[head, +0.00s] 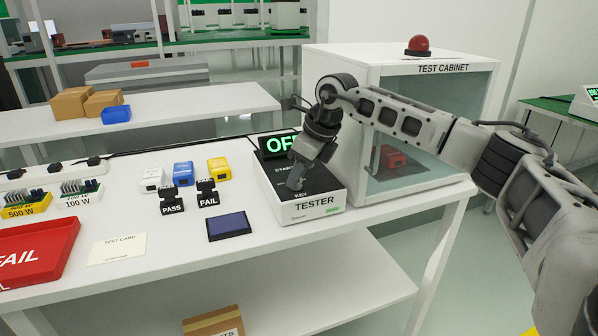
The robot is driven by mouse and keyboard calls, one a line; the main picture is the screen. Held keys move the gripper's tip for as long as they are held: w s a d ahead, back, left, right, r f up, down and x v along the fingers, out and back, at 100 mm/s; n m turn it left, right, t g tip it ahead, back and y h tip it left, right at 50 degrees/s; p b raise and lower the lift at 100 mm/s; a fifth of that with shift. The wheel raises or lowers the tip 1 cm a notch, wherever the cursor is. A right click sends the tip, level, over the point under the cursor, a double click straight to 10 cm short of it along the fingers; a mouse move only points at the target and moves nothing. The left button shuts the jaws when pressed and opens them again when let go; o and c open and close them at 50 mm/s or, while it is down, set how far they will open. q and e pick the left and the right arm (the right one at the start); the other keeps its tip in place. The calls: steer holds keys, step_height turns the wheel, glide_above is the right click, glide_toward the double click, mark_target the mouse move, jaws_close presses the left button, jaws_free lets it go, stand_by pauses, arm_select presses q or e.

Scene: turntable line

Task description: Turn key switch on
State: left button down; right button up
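The white tester (317,208) with a black top stands on the table, just left of the test cabinet. Its front is lettered TESTER, and KEY is lettered at the front edge of its top. Its display (275,145) shows green letters "OF", the rest hidden behind my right gripper. My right gripper (296,180) points down at the top of the tester, just above the KEY lettering. The key switch itself is hidden by the gripper, and I cannot tell whether the fingers are closed on it. My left gripper is not in view.
The test cabinet (345,85), with a red dome lamp (418,45), stands right behind my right arm. PASS (171,200) and FAIL (208,194) stamps and an ink pad (229,226) lie left of the tester. A red FAIL tray (38,252) is at far left.

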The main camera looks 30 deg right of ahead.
steer(key=c, duration=0.6)
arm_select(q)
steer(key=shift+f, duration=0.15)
arm_select(e)
jaws_close()
